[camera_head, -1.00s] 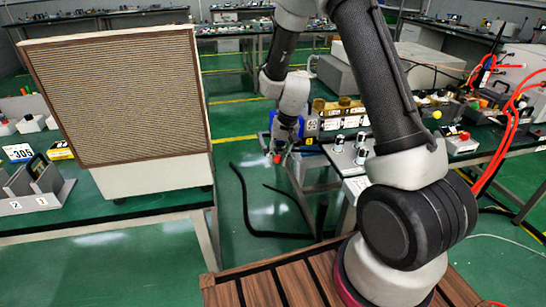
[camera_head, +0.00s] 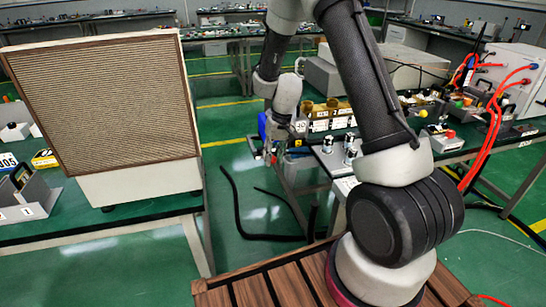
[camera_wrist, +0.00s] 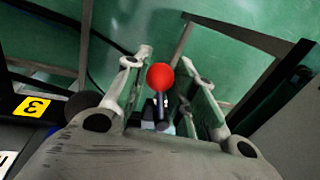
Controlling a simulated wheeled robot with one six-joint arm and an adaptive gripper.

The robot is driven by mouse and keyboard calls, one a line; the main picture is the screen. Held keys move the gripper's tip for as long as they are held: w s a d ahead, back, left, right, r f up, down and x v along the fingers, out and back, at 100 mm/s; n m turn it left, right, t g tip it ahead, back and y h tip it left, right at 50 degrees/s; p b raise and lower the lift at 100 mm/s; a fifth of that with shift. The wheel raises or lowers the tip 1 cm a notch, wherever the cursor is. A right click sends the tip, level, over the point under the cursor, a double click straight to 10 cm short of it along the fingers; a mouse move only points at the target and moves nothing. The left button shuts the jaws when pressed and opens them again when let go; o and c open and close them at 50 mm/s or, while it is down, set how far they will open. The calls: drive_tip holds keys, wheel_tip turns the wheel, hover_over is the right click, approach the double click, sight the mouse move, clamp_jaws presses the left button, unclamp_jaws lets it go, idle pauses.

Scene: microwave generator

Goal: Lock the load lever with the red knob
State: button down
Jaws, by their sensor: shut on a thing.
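The red ball knob (camera_wrist: 160,77) sits on a dark lever stem (camera_wrist: 160,106) in the middle of the wrist view. My gripper (camera_wrist: 168,92) has one finger on each side of the lever and is shut on it; the exact contact points are hard to see. In the head view my gripper (camera_head: 272,152) hangs pointing down at the left end of the bench with the labelled units. The knob is not clearly visible there. Most of the lever and its mount are hidden by my gripper.
Labelled units with brass tops (camera_head: 330,122) stand just right of my gripper. A yellow label with a 3 (camera_wrist: 32,106) is close at left in the wrist view. A large louvred panel box (camera_head: 98,105) stands on the left table. Black cables (camera_head: 240,215) lie on the floor.

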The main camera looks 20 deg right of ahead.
drive_tip(key=c, duration=1.1)
unclamp_jaws()
drive_tip(key=shift+c, duration=0.2)
